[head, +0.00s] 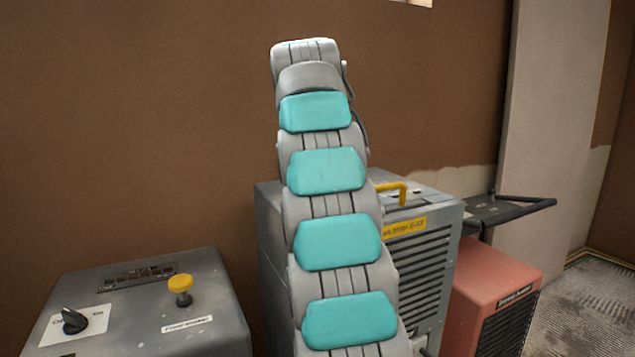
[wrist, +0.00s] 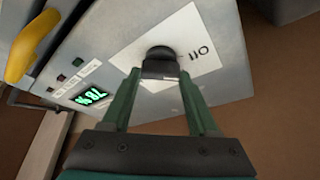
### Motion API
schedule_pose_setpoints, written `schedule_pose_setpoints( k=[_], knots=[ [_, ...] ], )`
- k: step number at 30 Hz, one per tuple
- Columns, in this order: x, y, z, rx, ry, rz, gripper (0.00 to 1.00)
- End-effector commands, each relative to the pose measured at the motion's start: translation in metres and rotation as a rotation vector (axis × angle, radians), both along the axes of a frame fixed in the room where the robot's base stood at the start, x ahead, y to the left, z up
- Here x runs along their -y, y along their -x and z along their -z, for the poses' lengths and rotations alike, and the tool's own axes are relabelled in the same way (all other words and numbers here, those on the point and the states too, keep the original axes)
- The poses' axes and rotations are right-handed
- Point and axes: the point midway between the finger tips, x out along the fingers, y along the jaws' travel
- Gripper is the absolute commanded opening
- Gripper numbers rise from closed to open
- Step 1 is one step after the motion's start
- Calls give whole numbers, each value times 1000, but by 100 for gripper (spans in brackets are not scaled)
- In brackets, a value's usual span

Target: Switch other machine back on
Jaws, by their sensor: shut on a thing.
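A grey machine (head: 440,260) with a yellow handle (head: 390,188) and a yellow label stands behind my arm in the head view. In the wrist view its top panel (wrist: 115,45) has a black knob (wrist: 160,58) on a white plate (wrist: 190,35). My gripper (wrist: 161,76) is shut on this knob, one finger on each side. The gripper is hidden behind my arm in the head view. A green lit display (wrist: 90,97) with digits and small lights shows on the panel; the yellow handle is at the upper left.
A grey control box (head: 140,310) with a black rotary knob (head: 74,320) and a yellow knob (head: 180,285) stands at lower left. A red machine (head: 490,295) stands at right, near a dark cart-like handle (head: 520,203). A brown wall rises behind.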

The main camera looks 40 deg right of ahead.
Motion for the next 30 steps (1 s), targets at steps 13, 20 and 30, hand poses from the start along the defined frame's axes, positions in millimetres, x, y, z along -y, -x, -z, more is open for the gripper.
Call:
schedule_pose_setpoints(
  k=[13, 20, 30],
  knots=[
    [-2, -1, 2, -3, -1, 62, 4],
    [-1, 0, 6, -12, -6, 72, 4],
    [-1, 0, 8, -14, -6, 72, 73]
  ],
)
